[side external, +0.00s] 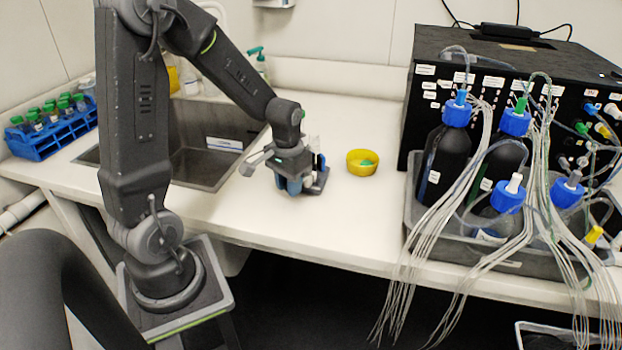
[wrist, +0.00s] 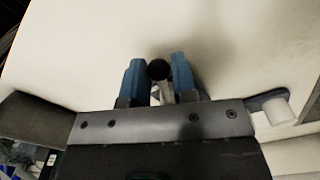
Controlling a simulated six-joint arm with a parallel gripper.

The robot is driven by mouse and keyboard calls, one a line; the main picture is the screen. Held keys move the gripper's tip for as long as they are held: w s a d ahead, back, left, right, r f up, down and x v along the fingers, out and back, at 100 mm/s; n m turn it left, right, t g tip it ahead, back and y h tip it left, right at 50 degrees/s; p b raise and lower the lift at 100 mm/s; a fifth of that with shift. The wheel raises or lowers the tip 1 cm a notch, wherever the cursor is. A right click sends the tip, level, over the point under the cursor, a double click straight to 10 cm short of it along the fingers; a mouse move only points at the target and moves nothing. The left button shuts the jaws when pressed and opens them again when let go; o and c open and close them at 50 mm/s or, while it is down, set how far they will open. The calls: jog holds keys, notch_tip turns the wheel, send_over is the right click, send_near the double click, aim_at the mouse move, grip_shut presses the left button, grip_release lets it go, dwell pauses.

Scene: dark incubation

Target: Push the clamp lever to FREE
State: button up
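My gripper (side external: 292,186) points down over the white bench, close to a small dark fixture (side external: 320,180) that it partly hides in the side view. In the wrist view, the two blue fingers of my gripper (wrist: 158,78) stand apart. A round black knob on a pale stem (wrist: 159,69), which looks like the clamp lever's end, shows between the fingertips. A narrow gap shows beside the knob, and I cannot tell whether either finger touches it. The lever's position and any FREE marking cannot be made out.
A yellow bowl (side external: 362,162) with something green inside stands right of the fixture. A sink (side external: 205,150) and a blue tube rack (side external: 52,136) lie to the left. Capped bottles in a grey tray (side external: 415,215), with hanging tubing, stand at the right before a black box (side external: 500,65).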

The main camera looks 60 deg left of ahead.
jog(key=shift+a, duration=0.1)
jog(key=shift+s+a+m, duration=0.15)
jog(key=shift+a+m, duration=0.4)
jog(key=shift+m, duration=0.65)
jog(key=shift+o, duration=1.4)
notch_tip(320, 180, up, 5)
jog(key=shift+f, duration=0.2)
